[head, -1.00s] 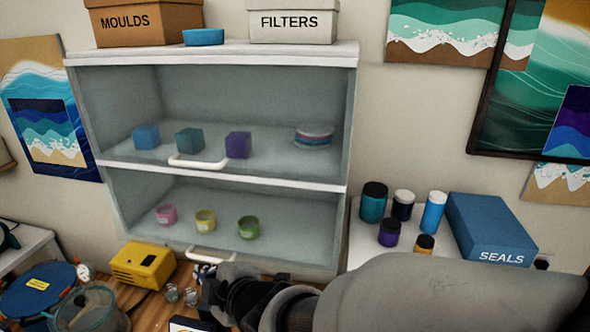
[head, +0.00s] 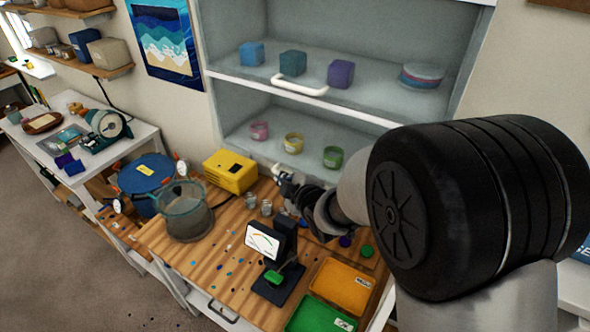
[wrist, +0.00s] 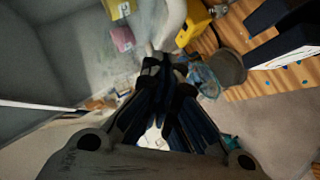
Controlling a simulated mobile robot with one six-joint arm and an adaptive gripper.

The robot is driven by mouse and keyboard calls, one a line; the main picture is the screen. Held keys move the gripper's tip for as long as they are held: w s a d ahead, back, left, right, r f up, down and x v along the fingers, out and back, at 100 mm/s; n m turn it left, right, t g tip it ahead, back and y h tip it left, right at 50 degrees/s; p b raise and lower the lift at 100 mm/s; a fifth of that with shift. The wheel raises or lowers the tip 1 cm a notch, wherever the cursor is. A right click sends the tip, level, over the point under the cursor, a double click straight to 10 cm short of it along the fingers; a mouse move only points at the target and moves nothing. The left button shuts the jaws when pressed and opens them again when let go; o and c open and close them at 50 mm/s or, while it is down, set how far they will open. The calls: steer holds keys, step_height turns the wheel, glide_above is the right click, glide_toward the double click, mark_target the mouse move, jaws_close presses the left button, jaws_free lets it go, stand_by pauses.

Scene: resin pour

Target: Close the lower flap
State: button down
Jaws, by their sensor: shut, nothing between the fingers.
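The grey cabinet (head: 225,98) has two compartments, one above the other. In the head view my gripper (head: 281,174) is in front of the lower compartment's bottom edge, where it hides most of the lower flap's handle. In the wrist view a white curved bar (wrist: 173,22), apparently that handle, is just beyond my fingertips (wrist: 165,64). My fingers are together and empty; I cannot tell if they touch the bar. The flap's panel and angle are unclear.
The upper compartment has a white handle (head: 299,87) at its front and holds blocks and a round stack (head: 421,78).

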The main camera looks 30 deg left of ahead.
stand_by(0.3)
steer(key=w+b, duration=0.1)
steer(key=b, duration=0.2)
steer(key=w+f+t+b, duration=0.1)
steer(key=b, duration=0.2)
steer(key=shift+w+d+n, duration=0.15)
steer(key=shift+n, duration=0.25)
steer(key=shift+r, duration=0.1)
